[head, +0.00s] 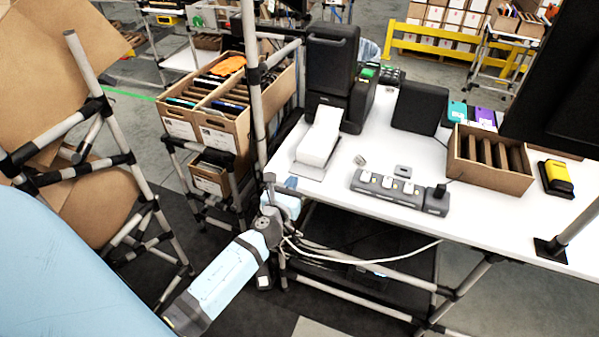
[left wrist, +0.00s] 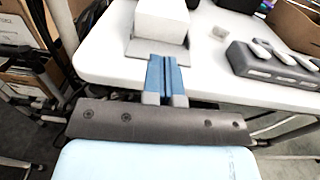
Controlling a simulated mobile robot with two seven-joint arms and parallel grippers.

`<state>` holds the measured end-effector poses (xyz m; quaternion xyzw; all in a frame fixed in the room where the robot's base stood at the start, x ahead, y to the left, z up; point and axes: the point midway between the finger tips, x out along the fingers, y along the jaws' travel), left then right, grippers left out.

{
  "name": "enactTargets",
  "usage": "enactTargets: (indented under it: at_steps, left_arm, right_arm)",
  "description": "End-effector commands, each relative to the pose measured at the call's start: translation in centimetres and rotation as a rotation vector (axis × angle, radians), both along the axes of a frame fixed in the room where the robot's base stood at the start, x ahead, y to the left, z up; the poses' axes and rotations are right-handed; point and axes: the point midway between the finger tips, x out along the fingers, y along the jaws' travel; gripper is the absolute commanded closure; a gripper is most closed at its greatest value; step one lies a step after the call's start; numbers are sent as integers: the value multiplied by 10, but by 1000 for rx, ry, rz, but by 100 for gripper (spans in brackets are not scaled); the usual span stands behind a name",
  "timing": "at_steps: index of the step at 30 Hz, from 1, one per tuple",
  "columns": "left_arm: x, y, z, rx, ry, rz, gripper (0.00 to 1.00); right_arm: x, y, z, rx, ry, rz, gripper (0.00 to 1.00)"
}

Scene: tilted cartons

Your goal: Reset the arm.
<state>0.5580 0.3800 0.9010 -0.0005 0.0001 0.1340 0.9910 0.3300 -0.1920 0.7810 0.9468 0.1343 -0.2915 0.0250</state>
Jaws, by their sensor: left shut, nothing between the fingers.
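My left arm comes in from the lower left in the head view. Its gripper (head: 287,187) is at the near left corner of the white table (head: 330,188). In the left wrist view the two blue fingers (left wrist: 165,76) lie side by side, shut with nothing between them. They point toward a white paper stack (left wrist: 162,20) on a grey plate, apart from it as far as I can tell. My right gripper is in neither view.
A grey charger strip (head: 398,190) and an open carton (head: 490,165) with dividers are on the table. A black printer (head: 333,70) stands behind the paper. Left of the table, a rack holds tilted cartons (head: 222,130). A grey post (head: 254,90) rises beside the table corner.

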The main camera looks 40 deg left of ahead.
Motion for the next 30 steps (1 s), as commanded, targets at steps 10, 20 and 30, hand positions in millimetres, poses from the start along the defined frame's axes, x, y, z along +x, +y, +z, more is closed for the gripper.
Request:
enactTargets:
  at_steps: [10, 20, 30]
  left_arm:
    - [-29, -8, 0, -1, 0, 0, 100]
    - [-47, -23, -2, -313, -6, -17, 100]
    - [-150, -112, -20, -1911, 24, 231, 100]
  right_arm:
    - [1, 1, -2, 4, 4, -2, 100]
    - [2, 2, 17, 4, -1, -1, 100]
    - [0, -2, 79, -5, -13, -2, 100]
